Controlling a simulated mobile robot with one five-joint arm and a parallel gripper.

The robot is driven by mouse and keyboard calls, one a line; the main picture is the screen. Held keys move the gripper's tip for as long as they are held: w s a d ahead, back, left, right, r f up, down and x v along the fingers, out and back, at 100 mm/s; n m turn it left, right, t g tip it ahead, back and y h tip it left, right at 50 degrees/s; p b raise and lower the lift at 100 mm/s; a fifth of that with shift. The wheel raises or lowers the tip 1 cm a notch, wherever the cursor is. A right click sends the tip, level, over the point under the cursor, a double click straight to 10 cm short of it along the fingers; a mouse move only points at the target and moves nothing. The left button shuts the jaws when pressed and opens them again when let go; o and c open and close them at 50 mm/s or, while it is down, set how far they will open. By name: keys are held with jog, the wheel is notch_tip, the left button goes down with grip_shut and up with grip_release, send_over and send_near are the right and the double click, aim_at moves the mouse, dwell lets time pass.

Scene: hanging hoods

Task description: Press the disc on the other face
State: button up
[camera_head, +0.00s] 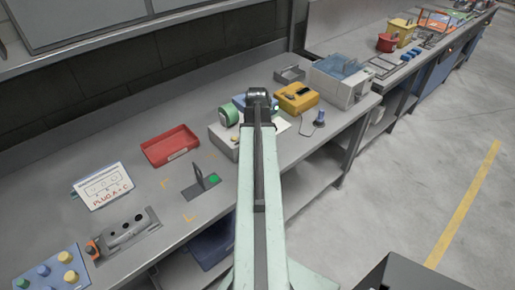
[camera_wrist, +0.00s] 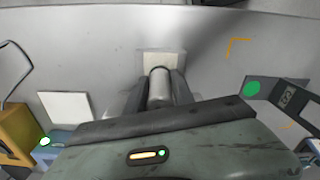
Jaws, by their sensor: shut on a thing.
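In the wrist view, my gripper (camera_wrist: 158,78) is shut on a grey, round-ended cylinder (camera_wrist: 159,90), pointing at the bench. A small beige block (camera_wrist: 161,61) lies just beyond its tip; I cannot tell if they touch. A green disc (camera_wrist: 253,88) sits at the right, beside a dark upright bracket (camera_wrist: 288,97). In the head view, the green disc (camera_head: 213,179) lies at the foot of the bracket (camera_head: 199,174), left of my arm. No disc shows on the bracket's upright face in view. My jaws are hidden behind my arm in the head view.
A red tray (camera_head: 170,147) stands behind the bracket. A yellow box (camera_head: 296,97) and a clear-lidded machine (camera_head: 341,80) stand to the right. A white sign (camera_head: 103,186) and a panel of knobs (camera_head: 48,272) are at the left.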

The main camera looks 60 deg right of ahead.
notch_tip(320, 180, up, 7)
jog(key=p, duration=0.7)
jog(key=shift+r, duration=0.1)
jog(key=shift+f+b, duration=0.6)
jog(key=shift+f, duration=0.1)
jog(key=shift+r, duration=0.1)
